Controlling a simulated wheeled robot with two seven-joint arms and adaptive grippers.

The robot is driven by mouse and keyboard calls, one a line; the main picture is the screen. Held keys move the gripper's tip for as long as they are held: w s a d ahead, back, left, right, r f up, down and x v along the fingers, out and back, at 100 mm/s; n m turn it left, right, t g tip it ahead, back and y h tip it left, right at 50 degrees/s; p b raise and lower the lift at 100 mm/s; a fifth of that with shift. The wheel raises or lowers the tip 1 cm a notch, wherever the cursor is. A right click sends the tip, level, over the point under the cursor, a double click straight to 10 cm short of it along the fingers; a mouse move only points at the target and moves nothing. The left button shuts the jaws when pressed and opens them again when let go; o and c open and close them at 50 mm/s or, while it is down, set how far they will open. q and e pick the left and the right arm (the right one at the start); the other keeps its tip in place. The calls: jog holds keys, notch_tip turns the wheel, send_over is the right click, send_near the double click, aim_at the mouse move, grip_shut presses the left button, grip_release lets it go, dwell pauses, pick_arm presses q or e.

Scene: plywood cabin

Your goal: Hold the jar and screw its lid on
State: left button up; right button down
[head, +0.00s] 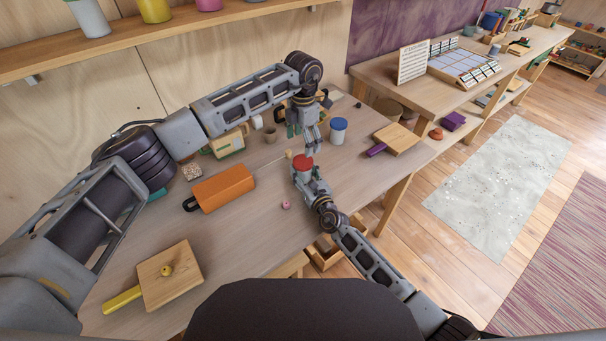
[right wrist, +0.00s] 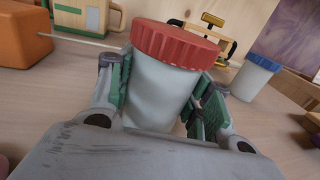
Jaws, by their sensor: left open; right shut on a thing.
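The jar is a pale, whitish cylinder (right wrist: 155,95) that stands upright in the right wrist view. Its ribbed red lid (head: 302,162) sits on its mouth, and the lid also shows large in the right wrist view (right wrist: 177,45). I cannot tell how tightly it is screwed. My right gripper (right wrist: 160,100) is shut on the jar, with one green-padded finger on each side below the lid. In the head view the right gripper hides most of the jar. My left gripper (head: 313,147) is open and empty, pointing down just above the red lid.
A second jar with a blue lid (head: 338,130) stands right of my left gripper. Wooden boards (head: 398,138) (head: 170,274) and a small pink ring (head: 286,205) lie on the table. The front middle of the table is clear.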

pick_arm(q)
jog(key=n, duration=0.3)
jog(key=shift+n, duration=0.4)
jog(key=n, duration=0.4)
jog(key=shift+n, duration=0.3)
jog(key=n, duration=0.3)
jog(key=shift+n, duration=0.4)
jog(key=n, duration=0.7)
jog(key=shift+n, duration=0.4)
jog(key=n, duration=0.3)
jog(key=shift+n, duration=0.4)
jog(key=n, duration=0.3)
jog(key=shift+n, duration=2.4)
